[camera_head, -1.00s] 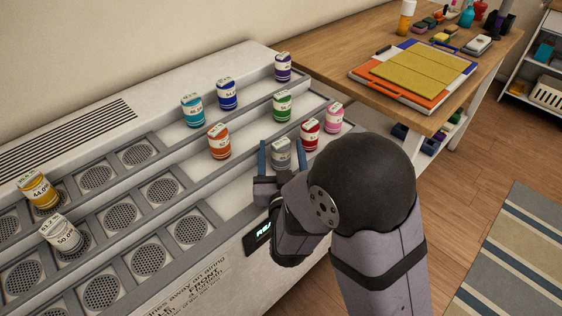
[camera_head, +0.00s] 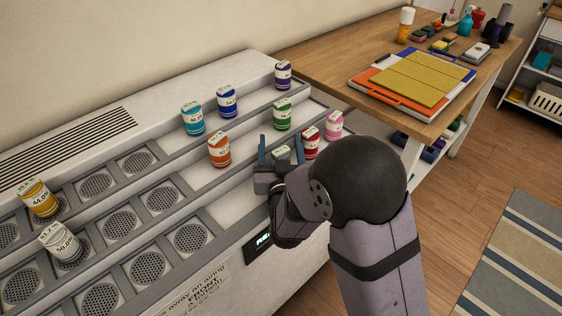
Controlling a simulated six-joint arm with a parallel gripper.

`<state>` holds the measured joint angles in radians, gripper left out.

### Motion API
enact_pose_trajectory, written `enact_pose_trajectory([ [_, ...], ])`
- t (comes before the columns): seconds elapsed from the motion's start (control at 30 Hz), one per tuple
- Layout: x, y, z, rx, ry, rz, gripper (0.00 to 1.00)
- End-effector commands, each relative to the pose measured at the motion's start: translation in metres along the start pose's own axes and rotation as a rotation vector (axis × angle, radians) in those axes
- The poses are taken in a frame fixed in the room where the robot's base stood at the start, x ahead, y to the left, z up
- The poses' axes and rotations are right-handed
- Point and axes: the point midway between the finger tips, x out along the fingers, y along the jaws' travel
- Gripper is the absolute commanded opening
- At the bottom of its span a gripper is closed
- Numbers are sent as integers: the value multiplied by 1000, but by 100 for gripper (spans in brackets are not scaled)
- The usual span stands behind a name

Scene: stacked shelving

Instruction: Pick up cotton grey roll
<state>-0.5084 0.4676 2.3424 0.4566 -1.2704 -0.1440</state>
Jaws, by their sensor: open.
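The grey roll (camera_head: 281,153), with a pale label on top, stands on the lowest step of the stepped shelf, to the left of the red roll. My gripper (camera_head: 280,141) is open, with one blue finger on each side of the grey roll. The gripper's body hides the roll's lower part. I cannot tell whether the fingers touch it.
A red roll (camera_head: 311,143) and a pink roll (camera_head: 334,126) stand close to the right finger. An orange roll (camera_head: 219,150) is to the left, and a green roll (camera_head: 283,115) is on the step behind. A wooden table (camera_head: 330,62) stands at the back right.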

Motion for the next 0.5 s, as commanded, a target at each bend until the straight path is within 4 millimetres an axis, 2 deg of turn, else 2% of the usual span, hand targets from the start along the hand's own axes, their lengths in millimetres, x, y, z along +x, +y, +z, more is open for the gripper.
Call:
enact_pose_trajectory([
  [0.13,0,0,0,0,0,0,60],
  [0.3,0,0,0,0,0,0,20],
  [0.33,0,0,0,0,0,0,14],
  [0.5,0,0,-1,0,2,0,14],
])
